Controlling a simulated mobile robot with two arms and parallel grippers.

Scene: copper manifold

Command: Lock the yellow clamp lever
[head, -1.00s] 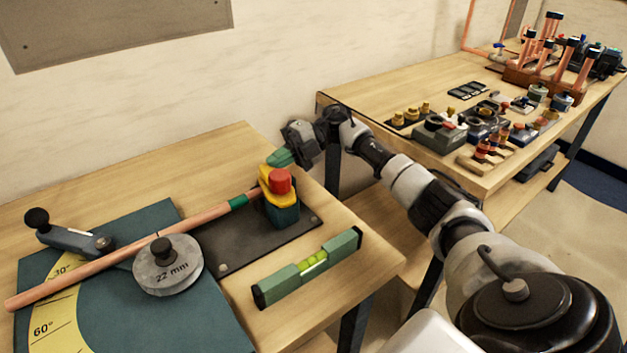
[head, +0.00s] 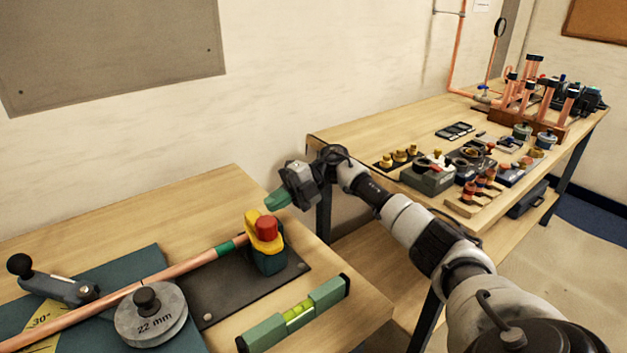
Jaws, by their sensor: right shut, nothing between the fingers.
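The yellow clamp lever (head: 262,245) with its red knob (head: 266,228) sits on top of a dark green clamp block (head: 270,264) on a black plate. A copper pipe (head: 120,298) with a green band (head: 232,246) runs from the lower left up to the clamp. My right gripper (head: 277,200), with green fingertips, is shut and empty. It shows just above and behind the lever in the picture, apart from it. My left gripper is not in view.
A green spirit level (head: 295,314) lies at the front bench edge. A round 22 mm former (head: 150,318) and a bender handle (head: 50,286) are at left. A second bench (head: 360,140) with fittings, tools and copper pipes stands at right.

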